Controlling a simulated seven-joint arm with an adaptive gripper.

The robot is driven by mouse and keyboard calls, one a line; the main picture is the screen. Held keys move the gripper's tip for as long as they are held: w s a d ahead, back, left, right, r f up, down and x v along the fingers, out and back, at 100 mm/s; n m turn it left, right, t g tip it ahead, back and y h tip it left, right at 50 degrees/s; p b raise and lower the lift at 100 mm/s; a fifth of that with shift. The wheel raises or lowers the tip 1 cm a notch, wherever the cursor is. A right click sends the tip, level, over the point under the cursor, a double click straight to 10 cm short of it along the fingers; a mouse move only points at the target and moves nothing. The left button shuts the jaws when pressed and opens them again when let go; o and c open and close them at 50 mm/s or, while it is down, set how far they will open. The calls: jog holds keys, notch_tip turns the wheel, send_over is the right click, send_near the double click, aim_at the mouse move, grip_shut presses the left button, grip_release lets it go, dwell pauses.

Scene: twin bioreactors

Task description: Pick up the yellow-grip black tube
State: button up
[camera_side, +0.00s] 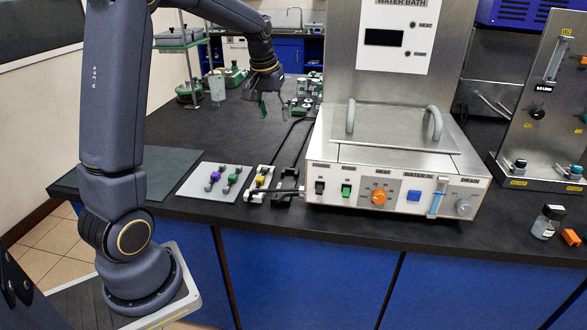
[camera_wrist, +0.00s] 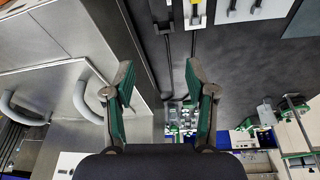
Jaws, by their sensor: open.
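The yellow-grip black tube (camera_side: 261,180) lies on a small white holder on the dark bench, left of the water bath in the side view.
A light grey plate (camera_side: 212,181) with purple-grip and green-grip tubes lies left of the tube. A black holder (camera_side: 285,186) and black hoses lie right of it, close to the large water bath (camera_side: 395,160) with raised handles. The bench behind the plate is clear.

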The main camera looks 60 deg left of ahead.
jog(key=n+g, duration=0.2)
send_near(260, 178)
jog(key=f, duration=0.3)
jog(key=shift+a+f+h, duration=0.15)
jog(key=shift+a+h, duration=0.15)
jog(key=shift+a, duration=0.05)
jog(key=shift+w+a+f, duration=0.1)
jog(key=shift+f, duration=0.9)
jog(key=shift+w+a+f, duration=0.15)
jog(key=shift+f, duration=0.85)
jog(key=shift+w+a+f, duration=0.1)
jog(key=shift+f, duration=0.9)
grip_shut()
jog(key=shift+r, duration=0.1)
